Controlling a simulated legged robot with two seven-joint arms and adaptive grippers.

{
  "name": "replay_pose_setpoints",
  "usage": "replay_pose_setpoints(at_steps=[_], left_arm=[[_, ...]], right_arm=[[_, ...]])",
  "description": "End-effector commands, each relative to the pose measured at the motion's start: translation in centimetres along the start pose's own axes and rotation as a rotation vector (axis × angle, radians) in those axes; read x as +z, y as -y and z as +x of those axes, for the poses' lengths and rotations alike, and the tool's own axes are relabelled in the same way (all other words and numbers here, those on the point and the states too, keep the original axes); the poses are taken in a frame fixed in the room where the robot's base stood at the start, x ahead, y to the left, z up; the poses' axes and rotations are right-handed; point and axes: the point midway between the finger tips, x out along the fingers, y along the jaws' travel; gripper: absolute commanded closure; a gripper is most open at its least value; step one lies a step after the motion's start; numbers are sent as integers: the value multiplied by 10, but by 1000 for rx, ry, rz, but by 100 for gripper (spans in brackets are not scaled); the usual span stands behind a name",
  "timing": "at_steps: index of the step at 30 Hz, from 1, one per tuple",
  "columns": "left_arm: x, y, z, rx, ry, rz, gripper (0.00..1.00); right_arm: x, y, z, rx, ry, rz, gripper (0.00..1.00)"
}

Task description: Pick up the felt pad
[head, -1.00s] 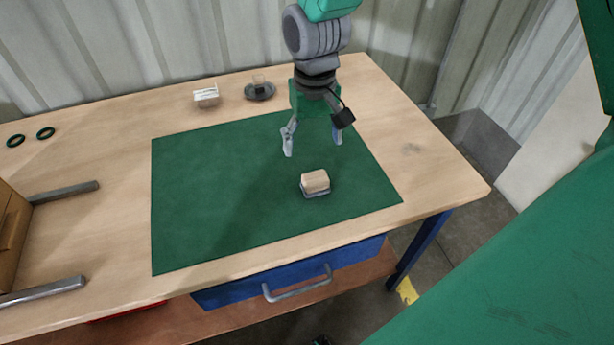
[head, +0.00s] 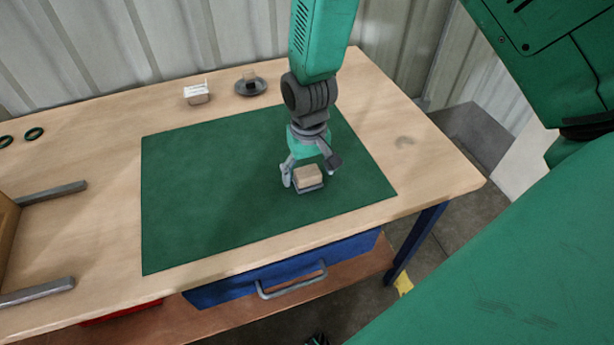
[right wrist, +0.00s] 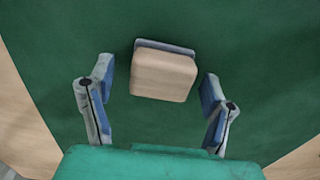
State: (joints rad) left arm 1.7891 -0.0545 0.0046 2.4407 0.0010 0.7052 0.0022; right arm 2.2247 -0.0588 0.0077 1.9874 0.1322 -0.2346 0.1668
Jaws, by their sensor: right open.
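The felt pad (head: 308,179) looks like a small beige block with a grey-blue layer along its underside edge. It lies on the green mat (head: 200,200), toward the mat's right side. My right gripper (head: 307,171) is low over the mat, with its fingers spread to either side of the pad. In the right wrist view, the pad (right wrist: 163,75) sits between the two open fingertips (right wrist: 158,78), with green mat showing on both sides, so neither finger touches it. My left gripper is out of view.
A white box (head: 197,95) and a dark round dish (head: 251,87) holding a small block stand behind the mat. The mat left of the pad is clear.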

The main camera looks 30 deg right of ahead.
Motion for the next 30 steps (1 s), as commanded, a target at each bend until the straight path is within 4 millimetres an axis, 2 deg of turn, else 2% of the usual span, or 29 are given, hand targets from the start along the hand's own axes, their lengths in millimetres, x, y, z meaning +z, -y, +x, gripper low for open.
replay_pose_setpoints(at_steps=[3,4,8,11,12,17,20,30], left_arm=[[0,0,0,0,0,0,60],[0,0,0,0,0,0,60],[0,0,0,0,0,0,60],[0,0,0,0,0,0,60],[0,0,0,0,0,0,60],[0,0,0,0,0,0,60],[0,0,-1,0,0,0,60],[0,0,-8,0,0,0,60]], right_arm=[[0,1,-1,1,0,0,28],[0,1,-1,1,0,0,35],[0,1,-1,1,0,-1,80],[0,1,-1,1,0,-1,81],[0,1,-1,1,0,-1,86],[0,1,-2,1,0,-1,86],[0,1,-9,0,-2,-1,86],[-1,1,-74,1,-3,-2,86]])
